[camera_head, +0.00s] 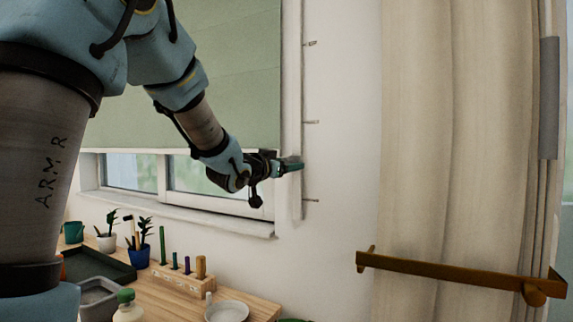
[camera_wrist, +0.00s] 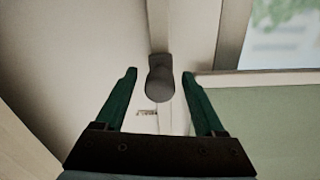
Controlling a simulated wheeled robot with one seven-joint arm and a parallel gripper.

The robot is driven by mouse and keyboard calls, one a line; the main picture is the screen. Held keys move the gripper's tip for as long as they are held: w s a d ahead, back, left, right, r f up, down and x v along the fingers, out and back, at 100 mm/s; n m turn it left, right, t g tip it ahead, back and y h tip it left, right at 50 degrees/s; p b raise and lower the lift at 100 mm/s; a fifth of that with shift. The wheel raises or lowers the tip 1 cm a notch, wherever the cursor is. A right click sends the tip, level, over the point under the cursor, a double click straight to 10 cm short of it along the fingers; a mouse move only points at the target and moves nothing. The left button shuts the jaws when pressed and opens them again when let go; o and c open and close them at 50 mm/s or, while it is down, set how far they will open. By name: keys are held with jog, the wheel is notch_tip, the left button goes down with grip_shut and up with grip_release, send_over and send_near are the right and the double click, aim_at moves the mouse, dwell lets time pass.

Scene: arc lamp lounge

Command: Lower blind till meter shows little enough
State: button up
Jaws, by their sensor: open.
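The pale green blind (camera_head: 215,90) hangs over the upper part of the window, its bottom edge above a strip of bare glass (camera_head: 190,175). A pale vertical rail (camera_head: 297,95) runs beside it, with several tick marks on the wall to its right. My gripper (camera_head: 297,164) is at this rail, near the blind's bottom edge. In the wrist view its green fingers (camera_wrist: 160,76) are open, with a dark rounded knob (camera_wrist: 160,82) between or just beyond their tips. I cannot tell if they touch it. The blind shows there at lower right (camera_wrist: 275,125). I cannot make out a meter.
A wooden table (camera_head: 175,293) below the sill holds potted plants (camera_head: 140,256), a peg block (camera_head: 185,278), a dark tray (camera_head: 95,262) and a white dish (camera_head: 227,311). A brown bar (camera_head: 450,271) crosses before the beige curtain (camera_head: 440,130) at right.

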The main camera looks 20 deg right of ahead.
jog(key=shift+c, duration=0.3)
grip_shut()
dwell(1.0)
